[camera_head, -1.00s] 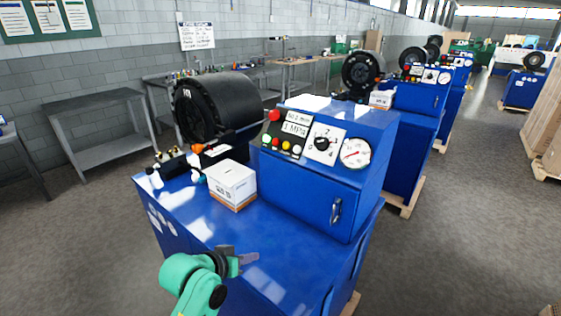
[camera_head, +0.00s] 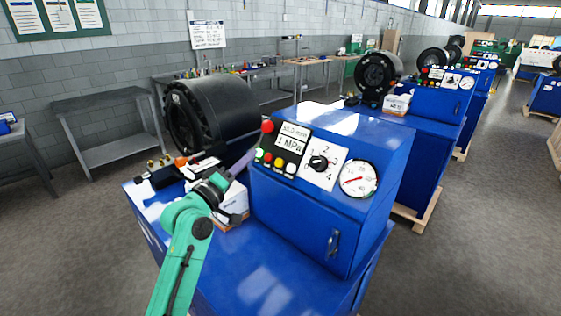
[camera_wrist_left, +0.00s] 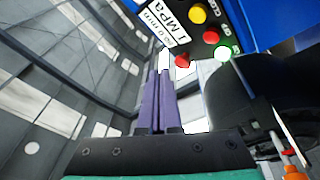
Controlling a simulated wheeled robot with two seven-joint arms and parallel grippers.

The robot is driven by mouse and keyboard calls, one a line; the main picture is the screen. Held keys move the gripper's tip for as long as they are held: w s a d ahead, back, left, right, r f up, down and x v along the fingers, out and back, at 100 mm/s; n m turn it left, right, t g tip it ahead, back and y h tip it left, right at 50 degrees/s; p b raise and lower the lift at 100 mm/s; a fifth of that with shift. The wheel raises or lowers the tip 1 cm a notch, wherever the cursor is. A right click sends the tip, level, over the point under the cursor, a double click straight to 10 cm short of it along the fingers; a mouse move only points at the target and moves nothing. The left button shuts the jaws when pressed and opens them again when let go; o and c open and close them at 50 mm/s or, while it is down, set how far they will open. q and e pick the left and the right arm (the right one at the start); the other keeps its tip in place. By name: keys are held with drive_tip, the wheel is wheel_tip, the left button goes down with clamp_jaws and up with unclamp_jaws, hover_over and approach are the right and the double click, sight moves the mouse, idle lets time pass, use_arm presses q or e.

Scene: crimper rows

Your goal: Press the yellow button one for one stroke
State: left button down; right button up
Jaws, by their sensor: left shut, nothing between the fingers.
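The yellow button (camera_head: 279,162) is in a row with other coloured buttons on the dark panel of the nearest blue crimper (camera_head: 300,215), below its display. It also shows in the left wrist view (camera_wrist_left: 198,14), near the top edge. My left gripper (camera_head: 246,158) is shut and empty, its long fingers pointing up toward the panel's left edge. In the left wrist view the closed fingertips (camera_wrist_left: 164,72) lie below and left of the yellow button, apart from it in the picture. Their exact gap from the panel is hard to judge. My right gripper is out of view.
A red mushroom button (camera_head: 267,127) sticks out at the panel's upper left. A rotary dial (camera_head: 319,163) and gauge (camera_head: 357,179) are right of the buttons. A white box (camera_head: 235,200) stands partly behind my gripper. The black crimping head (camera_head: 212,115) is at left.

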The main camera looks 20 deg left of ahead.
sight(280, 163)
use_arm(q)
drive_tip(key=w+d+f+b, duration=0.2)
drive_tip(key=w+f+b, duration=0.1)
drive_tip(key=w+f, duration=0.2)
drive_tip(key=shift+x, duration=0.95)
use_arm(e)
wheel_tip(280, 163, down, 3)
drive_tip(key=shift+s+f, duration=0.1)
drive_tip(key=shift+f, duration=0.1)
use_arm(q)
drive_tip(key=shift+d+f, duration=0.1)
drive_tip(key=shift+f, duration=0.05)
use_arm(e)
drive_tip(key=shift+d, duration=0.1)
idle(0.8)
use_arm(q)
drive_tip(key=shift+w+d+f+b, duration=0.1)
drive_tip(key=shift+w+f+b, duration=0.15)
drive_tip(key=shift+w+b, duration=0.1)
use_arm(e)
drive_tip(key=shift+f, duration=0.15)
